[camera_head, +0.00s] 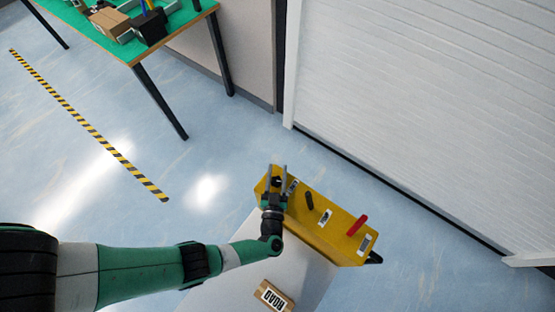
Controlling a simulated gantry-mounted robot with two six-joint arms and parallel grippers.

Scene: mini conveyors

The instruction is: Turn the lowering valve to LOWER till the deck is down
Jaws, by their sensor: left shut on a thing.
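A yellow control panel (322,232) stands at the edge of a pale deck (225,270). A black lever (309,200), a red lever (357,225) and small white labels too small to read are on the panel. My left gripper (277,176) is at the panel's left end, its fingers shut on a small dark knob there, which seems to be the lowering valve. The fingers partly hide the knob, and which way it is turned cannot be told. My right gripper is not in view.
A brown block with a white lettered label (272,296) lies on the deck. A white roller shutter (430,110) is behind, at the right. A green-topped table (125,47) with boxes is at the top left. A yellow-black floor stripe (90,127) crosses the open floor.

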